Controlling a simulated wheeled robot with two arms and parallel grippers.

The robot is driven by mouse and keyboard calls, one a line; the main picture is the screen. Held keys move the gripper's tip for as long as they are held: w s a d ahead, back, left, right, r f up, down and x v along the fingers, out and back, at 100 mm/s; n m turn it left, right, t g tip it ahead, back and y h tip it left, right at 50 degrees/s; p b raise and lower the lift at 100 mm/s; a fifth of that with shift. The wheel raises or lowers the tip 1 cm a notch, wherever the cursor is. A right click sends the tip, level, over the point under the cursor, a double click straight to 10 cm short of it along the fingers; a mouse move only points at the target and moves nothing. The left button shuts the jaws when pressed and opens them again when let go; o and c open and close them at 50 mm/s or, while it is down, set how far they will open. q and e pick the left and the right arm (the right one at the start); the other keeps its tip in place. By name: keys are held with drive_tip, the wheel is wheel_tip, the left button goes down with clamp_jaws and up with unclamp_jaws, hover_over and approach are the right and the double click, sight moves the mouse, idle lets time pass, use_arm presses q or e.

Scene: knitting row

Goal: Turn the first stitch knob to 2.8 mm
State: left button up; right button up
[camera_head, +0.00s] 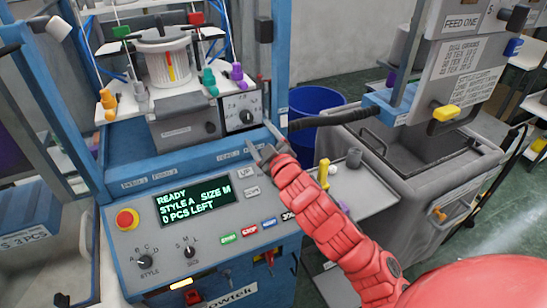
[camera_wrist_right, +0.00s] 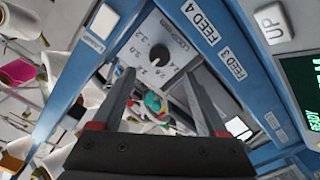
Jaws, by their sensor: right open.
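The stitch knob (camera_head: 246,116) is a small dark round knob on a white dial plate (camera_head: 231,104) at the blue machine's front. In the right wrist view the knob (camera_wrist_right: 157,53) shows beyond the fingers, with numbers around it. Where its pointer stands is too small to tell. My right gripper (camera_head: 266,150) is in front of and below the dial, apart from the knob. Its two fingers (camera_wrist_right: 158,82) are spread with nothing between them. My left gripper is not in view.
The control panel (camera_head: 210,252) has a green screen (camera_head: 194,201) reading READY, STYLE A, SIZE M, 0 PCS LEFT. A blue upright post (camera_head: 280,65) stands right of the dial. A blue bin (camera_head: 315,108) and grey cart (camera_head: 440,170) are farther right.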

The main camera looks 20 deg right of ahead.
drive_tip(key=s+p, duration=0.7)
drive_tip(key=s, duration=0.1)
drive_tip(key=shift+d, duration=0.2)
